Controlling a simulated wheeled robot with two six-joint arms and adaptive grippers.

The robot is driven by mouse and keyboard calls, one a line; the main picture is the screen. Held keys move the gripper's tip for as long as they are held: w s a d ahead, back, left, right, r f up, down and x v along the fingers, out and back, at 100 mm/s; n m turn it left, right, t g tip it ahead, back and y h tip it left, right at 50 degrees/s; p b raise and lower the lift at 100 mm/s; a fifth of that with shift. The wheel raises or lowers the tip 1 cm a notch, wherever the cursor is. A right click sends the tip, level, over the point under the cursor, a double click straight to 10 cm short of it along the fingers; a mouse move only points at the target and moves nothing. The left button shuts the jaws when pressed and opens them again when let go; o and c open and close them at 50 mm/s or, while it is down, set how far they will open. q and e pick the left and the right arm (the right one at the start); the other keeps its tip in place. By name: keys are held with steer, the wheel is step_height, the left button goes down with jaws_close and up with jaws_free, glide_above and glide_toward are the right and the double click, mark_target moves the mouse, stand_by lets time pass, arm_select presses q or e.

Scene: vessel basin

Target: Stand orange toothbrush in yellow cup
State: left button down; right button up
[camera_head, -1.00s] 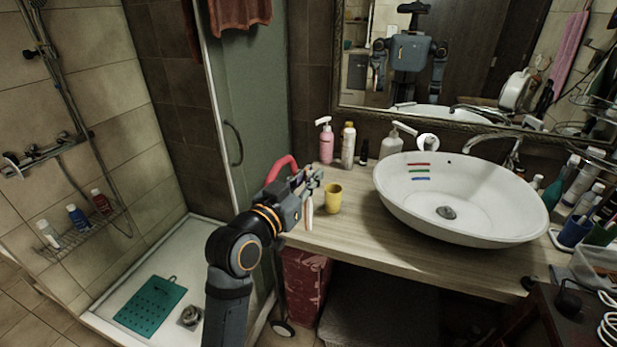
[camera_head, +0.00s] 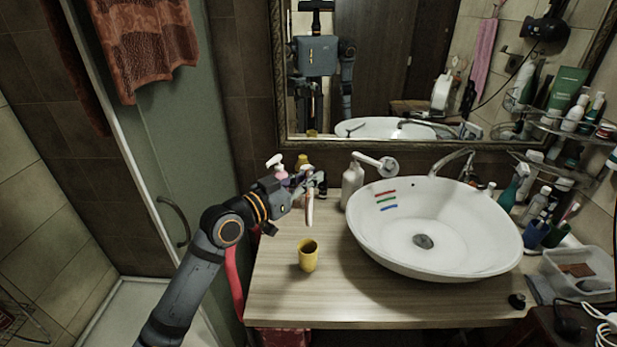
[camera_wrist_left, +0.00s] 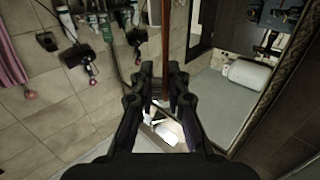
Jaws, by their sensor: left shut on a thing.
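The yellow cup (camera_head: 308,259) stands upright on the wooden counter, left of the basin; its dark opening faces up. My left gripper (camera_head: 312,184) is shut on a thin, pale-orange toothbrush (camera_head: 309,209), whose lower part hangs down roughly upright below the fingers. The toothbrush is above the cup in the head view and apart from it. In the left wrist view the fingers (camera_wrist_left: 160,90) close around the toothbrush, which shows as a thin orange-brown strip (camera_wrist_left: 166,40). The cup does not show clearly there. My right gripper is not in view.
The white basin (camera_head: 365,235) stands right of the cup, with red, green and blue strips on its inner wall. A white pump bottle (camera_head: 353,186) and other bottles stand behind the gripper. Blue cups (camera_head: 536,234) and a clear box are at the right. Counter around the yellow cup is clear.

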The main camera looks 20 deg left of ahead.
mark_target(306, 219)
arm_select(q)
steer(key=shift+w+a+f+b, duration=0.1)
steer(key=shift+a+f+b, duration=0.25)
steer(key=shift+f, duration=0.4)
steer(key=shift+f+b, duration=0.7)
steer(key=shift+f, duration=0.1)
steer(key=shift+d+f+b, duration=0.1)
steer(key=shift+f+b, duration=0.2)
steer(key=shift+f, duration=0.05)
step_height(306, 219, down, 3)
steer(key=b, duration=0.2)
steer(key=shift+f+b, duration=0.15)
steer(key=shift+b, duration=0.15)
step_height(306, 219, down, 6)
steer(key=b, duration=0.5)
steer(key=shift+b, duration=0.35)
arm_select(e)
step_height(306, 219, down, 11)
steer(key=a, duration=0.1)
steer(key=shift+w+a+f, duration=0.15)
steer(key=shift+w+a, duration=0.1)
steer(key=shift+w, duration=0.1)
arm_select(q)
steer(key=c, duration=1.3)
jaws_free()
steer(key=shift+o, duration=0.2)
